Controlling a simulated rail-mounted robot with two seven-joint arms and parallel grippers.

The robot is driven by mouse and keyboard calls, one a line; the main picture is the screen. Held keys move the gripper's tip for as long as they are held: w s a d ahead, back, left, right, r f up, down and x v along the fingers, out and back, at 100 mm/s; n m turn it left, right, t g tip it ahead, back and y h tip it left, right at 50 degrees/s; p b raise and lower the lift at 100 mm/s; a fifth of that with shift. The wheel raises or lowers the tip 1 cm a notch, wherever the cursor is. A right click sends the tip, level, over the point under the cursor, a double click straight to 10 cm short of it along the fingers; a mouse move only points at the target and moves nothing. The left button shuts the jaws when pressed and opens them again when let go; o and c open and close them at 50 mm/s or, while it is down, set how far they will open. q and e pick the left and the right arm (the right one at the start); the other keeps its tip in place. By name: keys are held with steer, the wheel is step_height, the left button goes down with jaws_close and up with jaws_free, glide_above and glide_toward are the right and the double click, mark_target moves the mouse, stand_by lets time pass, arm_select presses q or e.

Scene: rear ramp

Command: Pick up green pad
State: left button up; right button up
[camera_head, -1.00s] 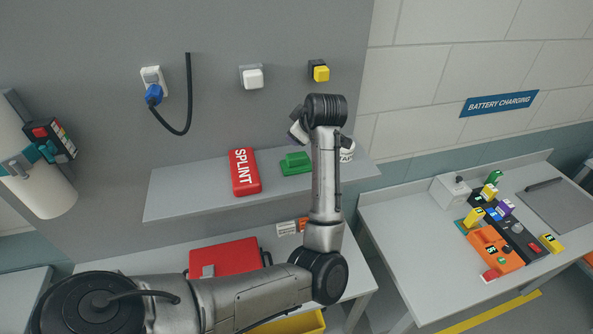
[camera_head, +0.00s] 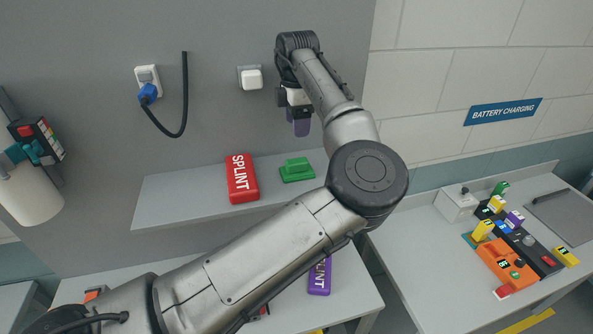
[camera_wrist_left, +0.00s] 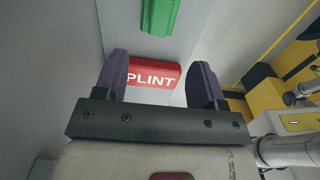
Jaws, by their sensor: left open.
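The green pad (camera_head: 297,170) is a small stepped block lying on the grey shelf (camera_head: 185,191), right of the red SPLINT pack (camera_head: 242,178). My left gripper (camera_head: 301,132) points down above the shelf, over the pad and clear of it. In the left wrist view its purple fingers (camera_wrist_left: 159,66) are spread and empty. That view shows the green pad (camera_wrist_left: 160,14) at the top edge, partly cut off, and the SPLINT pack (camera_wrist_left: 153,75) between the fingertips, farther off. My right gripper is in no view.
My left arm crosses the foreground and hides the shelf's right end. A purple pack (camera_head: 320,277) lies on the lower table. A blue plug with a hanging cable (camera_head: 184,100) and a white switch (camera_head: 250,78) are on the wall. The right bench (camera_head: 430,230) holds several small coloured items.

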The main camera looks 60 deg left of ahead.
mark_target(297, 160)
arm_select(q)
step_height(297, 160, down, 7)
steer(key=shift+f, duration=0.1)
steer(key=shift+f+p, duration=0.85)
steer(key=shift+f, duration=1.8)
steer(key=shift+c, duration=0.4)
steer(key=c, duration=0.9)
